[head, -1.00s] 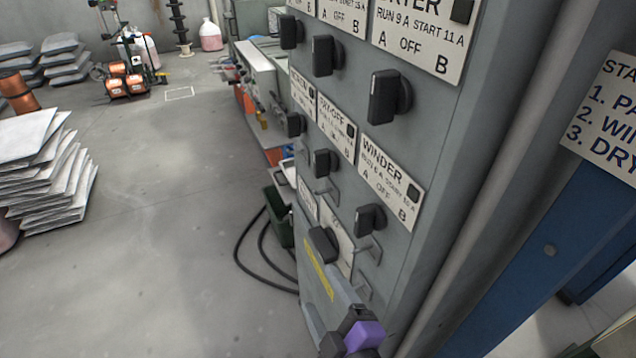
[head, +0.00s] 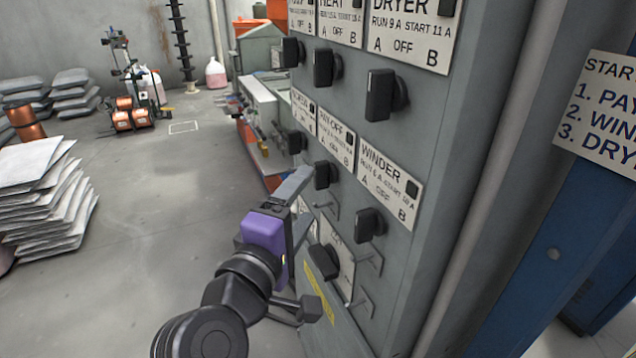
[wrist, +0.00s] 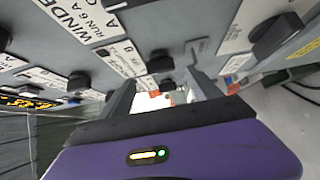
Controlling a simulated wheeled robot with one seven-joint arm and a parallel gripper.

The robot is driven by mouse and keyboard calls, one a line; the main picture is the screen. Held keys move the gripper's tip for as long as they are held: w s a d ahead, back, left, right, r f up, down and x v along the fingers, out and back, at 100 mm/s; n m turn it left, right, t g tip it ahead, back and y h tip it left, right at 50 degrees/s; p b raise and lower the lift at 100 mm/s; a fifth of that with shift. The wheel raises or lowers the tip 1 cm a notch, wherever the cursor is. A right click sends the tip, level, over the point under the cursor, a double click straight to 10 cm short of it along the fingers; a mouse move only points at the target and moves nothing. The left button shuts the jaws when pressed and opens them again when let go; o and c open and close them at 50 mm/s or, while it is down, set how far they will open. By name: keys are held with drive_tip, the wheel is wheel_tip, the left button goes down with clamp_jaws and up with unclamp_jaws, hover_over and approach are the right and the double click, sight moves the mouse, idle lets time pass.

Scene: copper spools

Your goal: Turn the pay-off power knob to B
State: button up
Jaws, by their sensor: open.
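The pay-off plate (head: 335,135) is a white label marked A, OFF and B on the grey cabinet. The black pay-off knob (head: 325,174) sits just below it; its handle looks about upright, near OFF. My gripper (head: 309,203), with a purple body, is open and empty, its fingers pointing at the panel just left of and below this knob. One finger reaches close to the knob; I cannot tell whether it touches. In the wrist view the open fingers (wrist: 160,82) have a black knob (wrist: 160,61) ahead between them, probably the pay-off knob.
The winder knob (head: 370,223) is below right, and another black knob (head: 323,261) is lower, close to my wrist. The dryer knob (head: 382,95) is above. Metal handles (head: 367,258) stick out of the panel. The floor at left is open, beside stacked sacks (head: 40,195).

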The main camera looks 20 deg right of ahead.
sight(319, 179)
drive_tip(key=shift+p+x, duration=0.35)
drive_tip(key=shift+x, duration=3.15)
drive_tip(key=c, duration=1.4)
drive_tip(key=shift+f, duration=0.15)
